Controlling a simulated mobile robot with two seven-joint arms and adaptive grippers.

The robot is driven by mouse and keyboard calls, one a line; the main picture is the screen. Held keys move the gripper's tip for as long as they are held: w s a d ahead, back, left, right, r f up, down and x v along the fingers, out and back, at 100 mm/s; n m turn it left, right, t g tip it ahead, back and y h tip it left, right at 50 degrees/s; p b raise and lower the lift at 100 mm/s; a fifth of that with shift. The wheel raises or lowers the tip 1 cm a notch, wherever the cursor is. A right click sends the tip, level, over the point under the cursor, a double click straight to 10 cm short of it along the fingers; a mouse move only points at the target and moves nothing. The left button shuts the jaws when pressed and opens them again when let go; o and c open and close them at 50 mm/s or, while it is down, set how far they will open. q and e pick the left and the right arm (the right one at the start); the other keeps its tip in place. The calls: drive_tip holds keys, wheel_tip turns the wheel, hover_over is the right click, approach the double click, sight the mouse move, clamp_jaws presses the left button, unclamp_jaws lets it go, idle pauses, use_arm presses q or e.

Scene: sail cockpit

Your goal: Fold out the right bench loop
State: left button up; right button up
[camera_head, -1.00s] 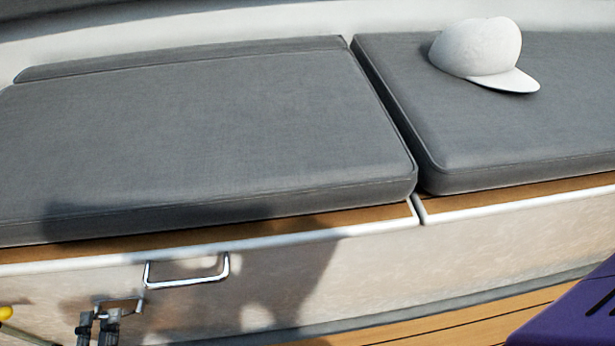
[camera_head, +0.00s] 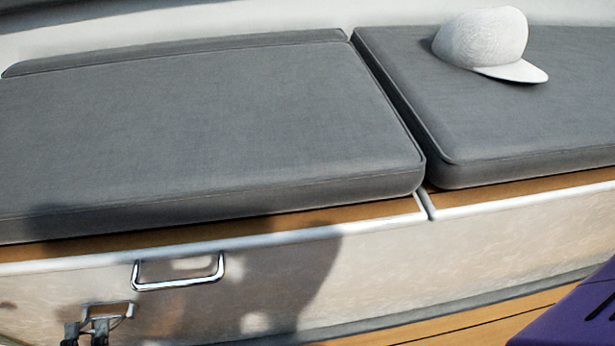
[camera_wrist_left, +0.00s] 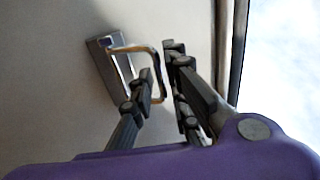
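A small metal loop (camera_head: 122,305) is on the white bench front at the lower left of the head view. In the left wrist view the loop (camera_wrist_left: 154,62) stands out from its dark plate (camera_wrist_left: 104,66). My left gripper (camera_head: 86,328) is at the loop, its two dark fingers apart. In the left wrist view the fingers of my left gripper (camera_wrist_left: 159,62) are on either side of the loop's outer part, with a visible gap. I cannot tell whether a finger touches the loop. My right gripper is not in view.
A larger chrome handle (camera_head: 180,284) is on the bench front, above and right of the loop. Grey cushions (camera_head: 200,130) lie on the wooden bench top, with a white cap (camera_head: 482,40) on the right one. Wooden floor (camera_head: 440,330) shows at the bottom right.

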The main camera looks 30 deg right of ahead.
use_arm(q)
drive_tip(key=shift+o, duration=0.3)
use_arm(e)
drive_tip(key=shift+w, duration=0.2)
use_arm(q)
drive_tip(key=v, duration=1.2)
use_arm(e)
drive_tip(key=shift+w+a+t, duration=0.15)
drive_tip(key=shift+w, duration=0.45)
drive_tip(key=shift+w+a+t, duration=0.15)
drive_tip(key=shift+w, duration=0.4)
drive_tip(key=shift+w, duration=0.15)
